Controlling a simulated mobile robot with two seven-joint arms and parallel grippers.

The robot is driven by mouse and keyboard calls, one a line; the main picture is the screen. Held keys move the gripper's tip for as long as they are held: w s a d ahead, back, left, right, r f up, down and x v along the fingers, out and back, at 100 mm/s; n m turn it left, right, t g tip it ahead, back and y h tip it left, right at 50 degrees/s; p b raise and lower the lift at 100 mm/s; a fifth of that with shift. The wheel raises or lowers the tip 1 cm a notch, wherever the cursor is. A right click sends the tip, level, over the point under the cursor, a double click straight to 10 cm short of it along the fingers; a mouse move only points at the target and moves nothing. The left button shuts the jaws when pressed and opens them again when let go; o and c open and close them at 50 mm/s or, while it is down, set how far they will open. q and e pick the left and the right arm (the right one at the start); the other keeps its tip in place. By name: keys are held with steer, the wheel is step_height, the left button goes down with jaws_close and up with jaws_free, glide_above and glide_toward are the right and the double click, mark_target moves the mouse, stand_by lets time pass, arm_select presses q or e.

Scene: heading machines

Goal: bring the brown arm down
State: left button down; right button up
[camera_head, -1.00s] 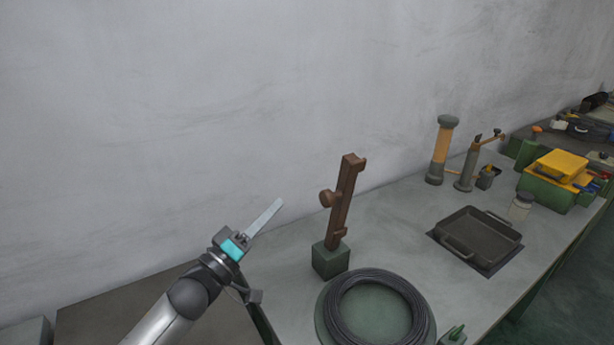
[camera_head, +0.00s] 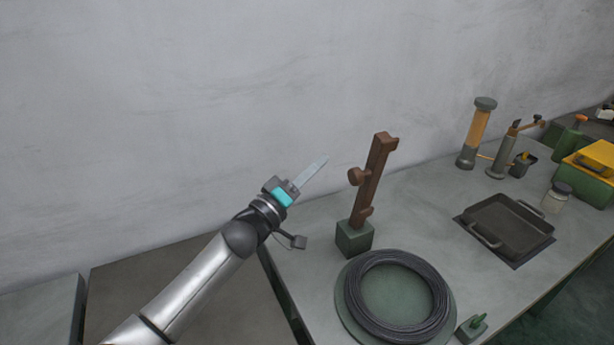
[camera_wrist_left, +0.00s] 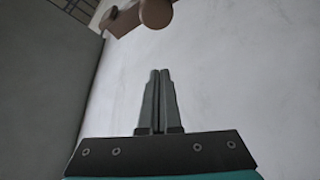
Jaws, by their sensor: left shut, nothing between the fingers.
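The brown arm (camera_head: 372,183) stands nearly upright, leaning slightly right, on a dark green block (camera_head: 354,239) on the workbench. A round brown knob (camera_head: 358,176) sticks out of its left side. My left gripper (camera_head: 318,167) is shut and empty, to the left of the brown arm and about level with the knob, apart from it. In the left wrist view, the shut fingers (camera_wrist_left: 158,78) point up the picture, and the brown arm with its knob (camera_wrist_left: 156,12) shows at the top edge, beyond the fingertips. My right gripper is not in view.
A coil of dark wire (camera_head: 360,305) lies on a round green plate in front of the block. A dark tray (camera_head: 508,225), a jar (camera_head: 556,198) and an orange cylinder (camera_head: 475,135) stand farther right. The grey wall (camera_head: 200,90) runs behind the bench.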

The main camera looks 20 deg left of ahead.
arm_select(q)
steer(key=d, duration=0.1)
steer(key=w+d, duration=0.1)
steer(key=d, duration=0.1)
steer(key=w+d+f, duration=0.1)
steer(key=shift+w+d+f, duration=0.1)
steer(key=shift+d, duration=0.1)
steer(key=shift+f+b, duration=0.1)
steer(key=shift+b, duration=0.25)
